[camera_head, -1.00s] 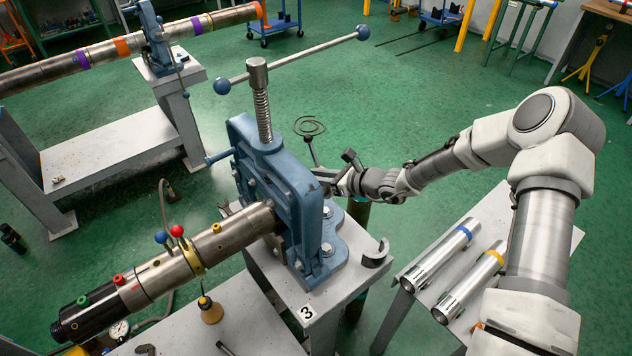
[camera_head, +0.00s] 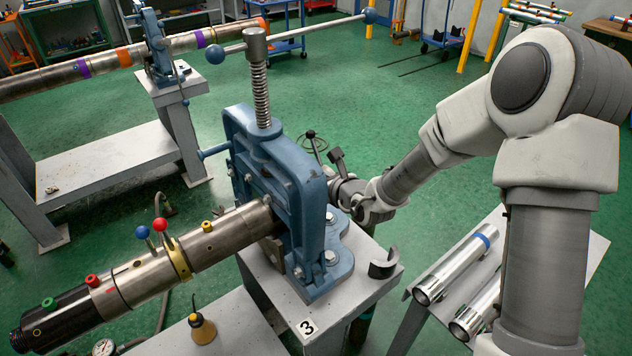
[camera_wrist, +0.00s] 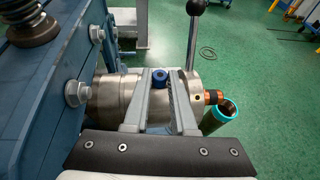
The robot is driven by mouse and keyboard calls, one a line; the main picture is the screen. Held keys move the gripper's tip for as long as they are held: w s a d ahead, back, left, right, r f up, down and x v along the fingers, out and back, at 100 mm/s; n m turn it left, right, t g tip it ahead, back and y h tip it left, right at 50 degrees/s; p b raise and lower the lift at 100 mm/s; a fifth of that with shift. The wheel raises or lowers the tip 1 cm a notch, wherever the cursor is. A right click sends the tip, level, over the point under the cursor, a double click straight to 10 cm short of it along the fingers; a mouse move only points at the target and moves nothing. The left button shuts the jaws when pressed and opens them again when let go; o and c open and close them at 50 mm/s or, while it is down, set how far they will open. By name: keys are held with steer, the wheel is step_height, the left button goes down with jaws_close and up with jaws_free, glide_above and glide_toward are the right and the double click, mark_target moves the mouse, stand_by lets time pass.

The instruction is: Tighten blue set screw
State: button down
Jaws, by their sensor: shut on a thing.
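The blue set screw (camera_wrist: 159,78) stands up from a metal collar on the pipe end (camera_wrist: 112,98) in the wrist view. The two fingertips of my gripper (camera_wrist: 161,74) are on either side of the screw, and the gripper is shut on it. In the head view my gripper (camera_head: 343,188) is at the far side of the blue pipe vise (camera_head: 297,180), partly hidden by it. The blue screw cannot be made out in that view.
A black-knobbed lever (camera_wrist: 195,35) rises just right of my fingers. An orange-tipped fitting (camera_wrist: 213,97) and a green cylinder (camera_wrist: 225,115) are beyond it. The vise frame (camera_wrist: 40,85) is close on the left. A side table with shiny pipes (camera_head: 458,263) stands at right.

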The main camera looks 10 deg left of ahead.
steer(key=shift+r+t, duration=0.1)
steer(key=shift+t, duration=0.2)
steer(key=c, duration=0.7)
jaws_free()
steer(key=shift+c, duration=0.2)
